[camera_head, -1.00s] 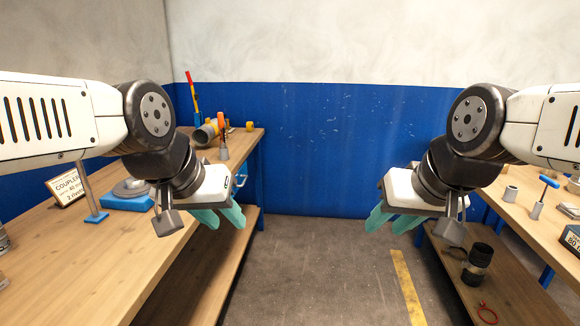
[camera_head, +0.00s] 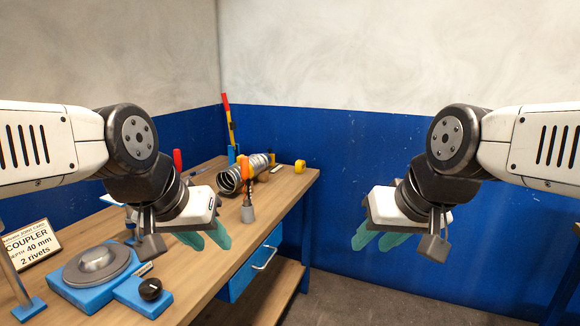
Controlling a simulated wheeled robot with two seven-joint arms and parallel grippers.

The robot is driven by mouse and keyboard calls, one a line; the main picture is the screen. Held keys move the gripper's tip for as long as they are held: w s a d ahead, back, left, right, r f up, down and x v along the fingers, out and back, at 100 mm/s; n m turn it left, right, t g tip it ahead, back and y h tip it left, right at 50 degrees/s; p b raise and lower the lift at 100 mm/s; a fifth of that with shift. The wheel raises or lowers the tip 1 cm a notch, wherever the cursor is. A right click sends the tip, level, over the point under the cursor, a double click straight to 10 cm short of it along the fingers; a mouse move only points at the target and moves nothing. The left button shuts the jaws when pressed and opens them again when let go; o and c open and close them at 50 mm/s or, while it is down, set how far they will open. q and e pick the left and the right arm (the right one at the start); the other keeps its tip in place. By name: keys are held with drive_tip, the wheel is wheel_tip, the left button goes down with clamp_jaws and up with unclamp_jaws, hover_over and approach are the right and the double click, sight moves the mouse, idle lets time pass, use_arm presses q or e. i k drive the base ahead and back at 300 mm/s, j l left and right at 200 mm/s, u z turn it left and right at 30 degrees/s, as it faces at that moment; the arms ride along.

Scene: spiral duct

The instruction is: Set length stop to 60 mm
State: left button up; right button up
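I cannot pick out a marked length stop or a 60 mm scale in this view. A blue fixture (camera_head: 72,296) with a grey round disc (camera_head: 96,262) stands on the left bench. A black knob (camera_head: 150,288) sits on its right-hand block. My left gripper (camera_head: 206,238) is empty above the bench's front edge, its teal fingers apart. My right gripper (camera_head: 376,239) is empty over the open floor, its teal fingers also apart. Neither touches anything.
A sign (camera_head: 29,246) reads coupler, depth 40 mm, 2 rivets. On the wooden bench (camera_head: 205,285) stand a spiral duct piece (camera_head: 230,180), an orange-handled tool (camera_head: 246,190) and a yellow item (camera_head: 300,166). A blue drawer (camera_head: 255,265) is below. The floor at right is clear.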

sight(273, 156)
drive_tip(key=i+l+u, duration=0.6)
drive_tip(key=i+l, duration=2.15)
drive_tip(key=l, duration=0.1)
